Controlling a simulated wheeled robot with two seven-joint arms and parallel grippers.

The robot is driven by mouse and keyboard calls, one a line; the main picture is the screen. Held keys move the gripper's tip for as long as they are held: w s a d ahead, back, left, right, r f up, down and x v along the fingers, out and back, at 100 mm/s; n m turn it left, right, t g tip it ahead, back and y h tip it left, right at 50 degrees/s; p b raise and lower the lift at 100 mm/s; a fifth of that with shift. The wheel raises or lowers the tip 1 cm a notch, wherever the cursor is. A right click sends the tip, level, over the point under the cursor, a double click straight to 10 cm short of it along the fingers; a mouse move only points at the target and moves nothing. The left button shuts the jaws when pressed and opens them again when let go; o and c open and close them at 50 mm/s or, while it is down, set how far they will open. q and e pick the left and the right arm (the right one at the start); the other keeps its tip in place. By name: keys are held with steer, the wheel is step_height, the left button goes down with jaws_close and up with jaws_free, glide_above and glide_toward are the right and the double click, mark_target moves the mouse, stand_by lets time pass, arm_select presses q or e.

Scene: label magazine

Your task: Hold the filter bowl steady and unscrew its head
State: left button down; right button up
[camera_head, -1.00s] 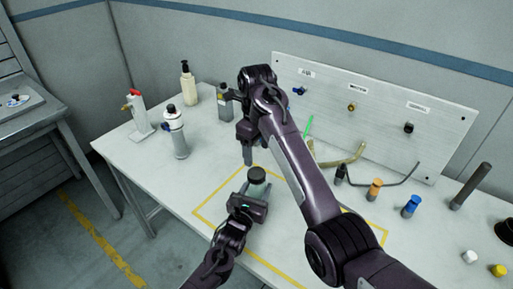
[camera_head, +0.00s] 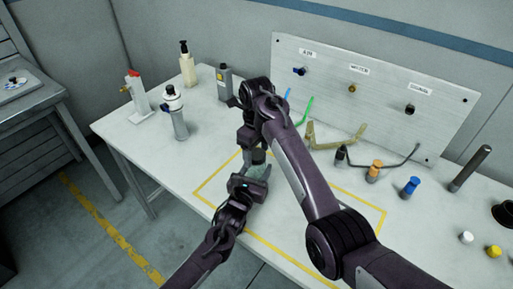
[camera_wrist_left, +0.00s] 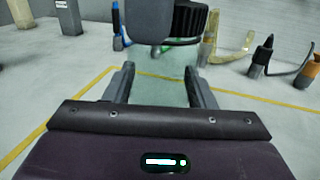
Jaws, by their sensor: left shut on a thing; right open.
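The filter bowl (camera_head: 262,172) is a translucent greenish cup standing inside the yellow outline. My left gripper (camera_head: 250,185) is shut on it from the near side; in the left wrist view the bowl (camera_wrist_left: 162,88) sits between the two fingers. The black ribbed head (camera_head: 259,156) is on top of the bowl, and its ribbed side (camera_wrist_left: 190,20) shows in the left wrist view. My right gripper (camera_head: 247,145) is open and points down at the head, one grey finger (camera_wrist_left: 148,20) covering part of it. The far finger is hidden.
A grey panel (camera_head: 440,125) with labelled fittings stands behind. Bent tubes (camera_head: 345,138) and capped fittings (camera_head: 374,171) lie to the right. Bottles (camera_head: 187,64) and a canister (camera_head: 175,112) stand at the left. The outlined area (camera_head: 300,240) is bare in front.

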steer(key=c, duration=1)
steer(key=n, duration=1.3)
steer(key=shift+n, duration=0.4)
steer(key=n, duration=0.4)
steer(key=shift+r+n, duration=0.1)
steer(key=shift+n, duration=0.3)
steer(key=n, duration=0.8)
steer(key=shift+n, duration=0.3)
